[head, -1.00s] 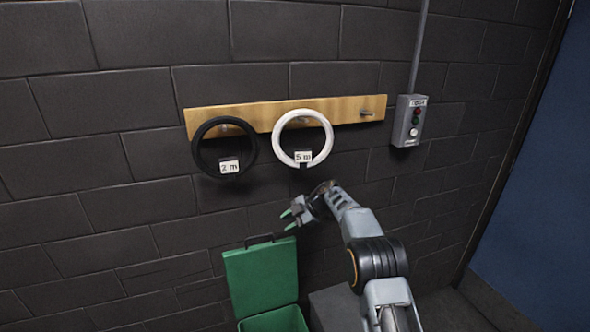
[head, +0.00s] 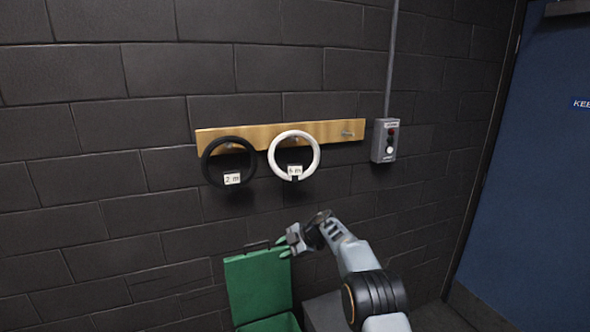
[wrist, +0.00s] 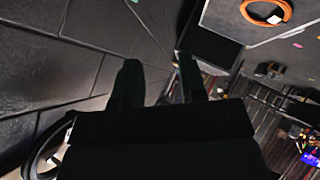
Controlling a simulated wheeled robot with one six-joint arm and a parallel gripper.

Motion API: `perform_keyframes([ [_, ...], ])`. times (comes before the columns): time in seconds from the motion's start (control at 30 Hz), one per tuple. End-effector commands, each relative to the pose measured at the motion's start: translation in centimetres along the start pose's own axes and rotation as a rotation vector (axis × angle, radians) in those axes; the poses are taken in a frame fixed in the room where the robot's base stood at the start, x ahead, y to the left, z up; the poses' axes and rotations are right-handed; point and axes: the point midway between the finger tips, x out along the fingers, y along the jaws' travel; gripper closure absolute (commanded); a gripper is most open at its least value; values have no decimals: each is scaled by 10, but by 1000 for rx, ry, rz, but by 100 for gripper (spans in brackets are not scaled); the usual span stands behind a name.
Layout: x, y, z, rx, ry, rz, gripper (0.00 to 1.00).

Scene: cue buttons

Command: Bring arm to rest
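My gripper (head: 284,246) is in the head view, below the white ring and just above the raised lid of a green bin. Its two green-tipped fingers stand apart with nothing seen between them. The wrist view also shows the gripper (wrist: 158,78), with both dark fingers spread and a gap between them. My arm is bent, reaching toward the wall from the lower right.
A wooden rail (head: 335,130) on the dark block wall holds a black ring (head: 206,172) and a white ring (head: 273,160). A grey button box (head: 384,140) is to their right. The green bin (head: 258,284) stands open below. A blue door (head: 535,160) is at right.

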Motion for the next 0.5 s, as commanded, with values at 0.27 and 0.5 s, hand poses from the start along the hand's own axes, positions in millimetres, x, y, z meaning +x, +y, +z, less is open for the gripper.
perform_keyframes([
  [0.27,12,20,24,47,-69,229,62],
  [0.5,-22,41,52,217,-255,542,62],
])
